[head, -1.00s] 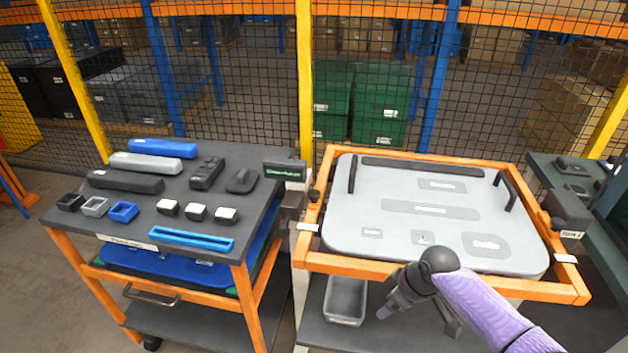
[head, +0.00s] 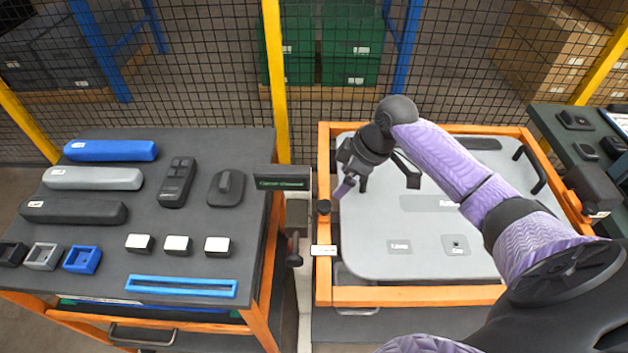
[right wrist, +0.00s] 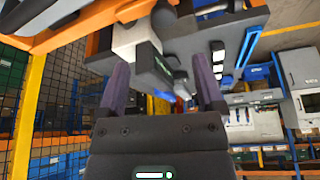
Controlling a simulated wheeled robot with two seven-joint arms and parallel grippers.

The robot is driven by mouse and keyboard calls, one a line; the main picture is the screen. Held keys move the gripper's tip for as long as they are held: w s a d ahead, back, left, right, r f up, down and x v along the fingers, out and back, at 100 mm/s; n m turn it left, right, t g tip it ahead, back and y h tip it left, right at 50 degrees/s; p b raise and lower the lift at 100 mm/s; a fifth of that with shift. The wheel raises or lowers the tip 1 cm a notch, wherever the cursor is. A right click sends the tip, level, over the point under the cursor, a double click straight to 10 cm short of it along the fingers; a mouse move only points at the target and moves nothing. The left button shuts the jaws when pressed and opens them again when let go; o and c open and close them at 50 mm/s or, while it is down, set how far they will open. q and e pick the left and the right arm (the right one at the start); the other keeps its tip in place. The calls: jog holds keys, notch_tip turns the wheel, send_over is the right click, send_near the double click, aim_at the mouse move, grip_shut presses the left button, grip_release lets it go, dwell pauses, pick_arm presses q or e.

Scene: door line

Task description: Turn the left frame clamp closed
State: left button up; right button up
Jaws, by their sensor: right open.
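The left side of the orange frame (head: 323,265) carries dark hardware that I take for the left frame clamp (head: 293,248), a black lever-like part on a pale post. A black knob (head: 323,207) sits on the frame rail beside it. I cannot tell the clamp's turn position. My right gripper (head: 352,187) is open and empty, above the panel's left edge, to the right of the clamp and apart from it. In the right wrist view its fingers (right wrist: 160,72) stand apart, with a dark labelled block (right wrist: 153,65) seen between them. My left gripper is not in view.
A dark sign box (head: 283,184) stands above the clamp. The grey panel (head: 375,262) fills the frame. The left cart (head: 100,212) holds bars, small blocks and a blue tray (head: 181,286). Mesh fencing (head: 210,60) runs behind.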

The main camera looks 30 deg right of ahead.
aim_at(325, 205)
jog(key=x, duration=0.3)
jog(key=b+x, duration=0.1)
jog(key=x, duration=0.2)
jog(key=b+x, duration=0.1)
jog(key=x, duration=0.2)
jog(key=shift+s, duration=0.4)
jog(key=shift+c, duration=1.5)
jog(key=c, duration=0.7)
grip_shut()
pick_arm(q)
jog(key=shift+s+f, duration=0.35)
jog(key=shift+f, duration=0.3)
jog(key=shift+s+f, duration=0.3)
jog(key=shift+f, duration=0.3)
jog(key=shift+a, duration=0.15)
